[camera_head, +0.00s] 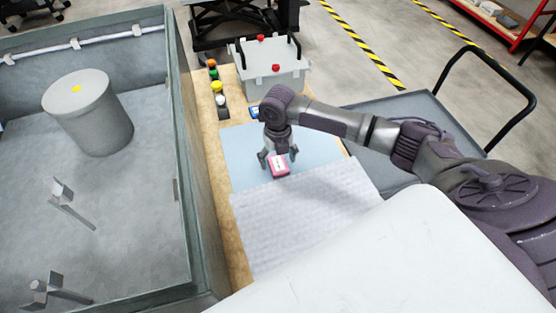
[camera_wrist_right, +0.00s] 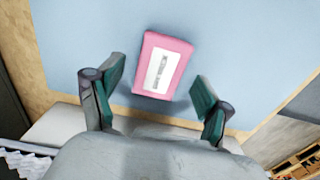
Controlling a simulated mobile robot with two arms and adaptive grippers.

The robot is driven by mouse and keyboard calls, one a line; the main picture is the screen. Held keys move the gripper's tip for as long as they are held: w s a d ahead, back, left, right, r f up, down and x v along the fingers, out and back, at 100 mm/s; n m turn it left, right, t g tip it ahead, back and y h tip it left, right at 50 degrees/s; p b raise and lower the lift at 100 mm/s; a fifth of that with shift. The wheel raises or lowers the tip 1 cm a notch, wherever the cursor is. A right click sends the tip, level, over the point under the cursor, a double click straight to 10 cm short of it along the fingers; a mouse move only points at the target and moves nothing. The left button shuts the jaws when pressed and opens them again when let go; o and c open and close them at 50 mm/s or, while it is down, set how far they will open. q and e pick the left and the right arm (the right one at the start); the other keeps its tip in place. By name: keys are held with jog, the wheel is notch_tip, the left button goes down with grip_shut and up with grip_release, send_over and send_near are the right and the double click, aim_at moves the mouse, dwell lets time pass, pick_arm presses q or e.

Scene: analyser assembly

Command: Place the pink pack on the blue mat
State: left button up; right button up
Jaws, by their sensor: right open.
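The pink pack (camera_head: 279,166), with a white label, is on the blue mat (camera_head: 240,160) in the head view, close to the mat's front edge. In the right wrist view the pack (camera_wrist_right: 160,66) has blue mat (camera_wrist_right: 240,50) around it and looks flat on it. My right gripper (camera_head: 278,157) is over the pack, pointing down. Its two fingers are apart, one to each side of the pack's near end in the wrist view, with gaps between them and the pack. My left gripper is not in view.
A pale bubble-textured sheet (camera_head: 290,215) lies in front of the blue mat. A grey box with red knobs (camera_head: 272,70) and a row of coloured buttons (camera_head: 217,87) stand behind. A high-walled grey bin (camera_head: 150,190) with a cylinder (camera_head: 88,112) is at left.

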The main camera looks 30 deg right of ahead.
aim_at(278, 163)
notch_tip(278, 163, up, 11)
jog(key=shift+r+b, duration=0.15)
jog(key=shift+b, duration=0.15)
dwell(0.5)
